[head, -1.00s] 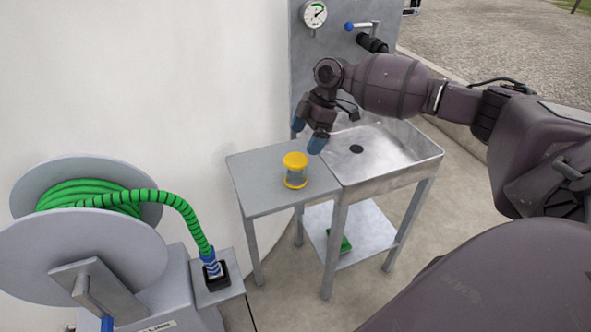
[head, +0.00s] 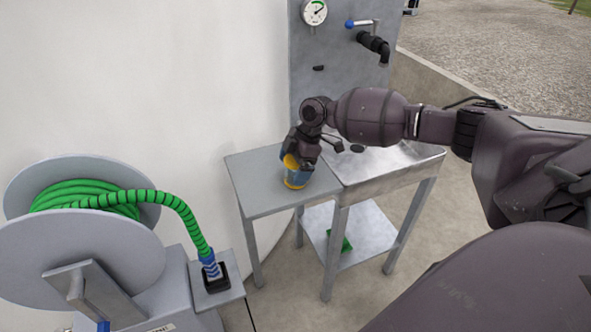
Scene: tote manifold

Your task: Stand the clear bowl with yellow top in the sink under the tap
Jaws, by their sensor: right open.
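The clear bowl with yellow top (head: 292,180) stands upright on the grey side table left of the sink. My right gripper (head: 298,167) is open, with its fingers down around or just in front of the bowl's upper part. The gripper hides part of the yellow top, and I cannot tell whether the fingers touch it. The metal sink (head: 395,165) is right of the side table, partly behind my right arm. The black tap (head: 374,44) juts from the back panel above the sink. My left gripper is not in view.
The side table (head: 258,200) is otherwise bare. A green item (head: 345,244) lies on the lower shelf (head: 370,235). A reel with green hose (head: 85,197) stands at the left. A gauge (head: 314,12) and a blue-tipped lever (head: 352,23) are on the back panel.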

